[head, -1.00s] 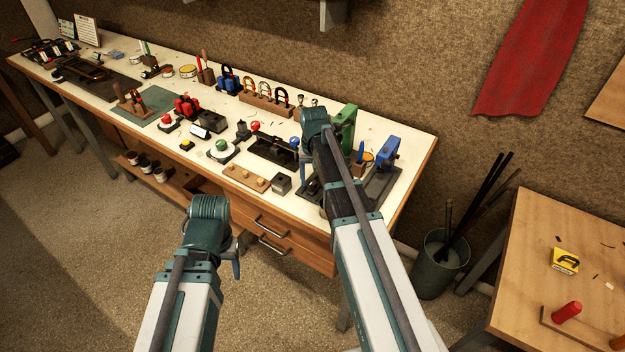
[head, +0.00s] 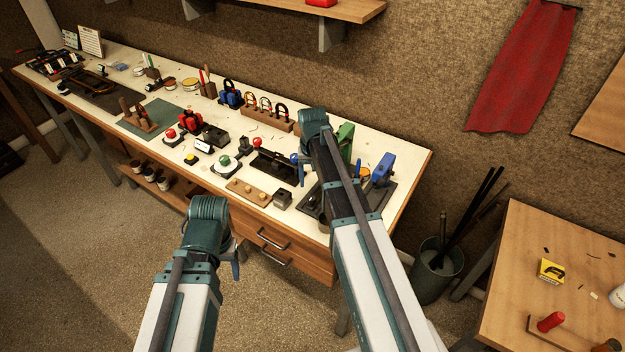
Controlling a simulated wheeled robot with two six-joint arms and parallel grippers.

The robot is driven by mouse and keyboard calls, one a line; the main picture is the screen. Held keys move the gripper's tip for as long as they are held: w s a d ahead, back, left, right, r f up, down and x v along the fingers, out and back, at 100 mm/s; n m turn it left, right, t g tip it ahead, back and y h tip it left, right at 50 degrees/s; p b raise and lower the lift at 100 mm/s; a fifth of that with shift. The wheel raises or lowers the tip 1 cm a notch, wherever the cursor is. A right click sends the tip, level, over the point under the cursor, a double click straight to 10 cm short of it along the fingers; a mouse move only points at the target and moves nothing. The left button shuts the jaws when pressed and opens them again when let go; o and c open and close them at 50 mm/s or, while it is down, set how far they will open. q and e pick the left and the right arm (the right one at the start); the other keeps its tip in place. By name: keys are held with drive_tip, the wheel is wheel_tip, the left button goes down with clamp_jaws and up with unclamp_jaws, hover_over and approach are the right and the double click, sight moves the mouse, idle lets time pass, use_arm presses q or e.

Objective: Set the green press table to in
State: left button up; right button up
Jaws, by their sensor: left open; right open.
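The green press (head: 346,137) stands at the right end of the workbench, partly hidden behind my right arm. Its table and lower part are hidden, so I cannot tell the table's setting. My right gripper (head: 303,172) is over the bench just left of the green press, seen from behind and mostly covered by its own wrist; it is open. My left gripper (head: 235,264) is open, in front of the bench by the drawers, with only a finger showing below the wrist.
A blue press (head: 384,168) stands right of the green one on a dark base. A black tray (head: 274,168), a wooden block with knobs (head: 248,192) and red and green knobs crowd the bench left of my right gripper. A bucket with rods (head: 438,262) stands on the floor at right.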

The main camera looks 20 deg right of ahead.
use_arm(q)
wheel_tip(320, 180, up, 7)
drive_tip(key=p, duration=0.5)
drive_tip(key=shift+f, duration=0.15)
use_arm(e)
wheel_tip(320, 180, up, 7)
drive_tip(key=shift+f, duration=0.15)
use_arm(q)
wheel_tip(320, 180, down, 9)
drive_tip(key=b, duration=0.8)
use_arm(e)
drive_tip(key=s+a+f+n, duration=0.3)
drive_tip(key=s+a+f, duration=0.1)
drive_tip(key=s+a, duration=0.5)
drive_tip(key=s+a+f+n+h, duration=0.1)
drive_tip(key=s+a+f+n, duration=0.3)
drive_tip(key=s+a, duration=0.5)
drive_tip(key=s, duration=0.3)
drive_tip(key=shift+s+a+f, duration=0.4)
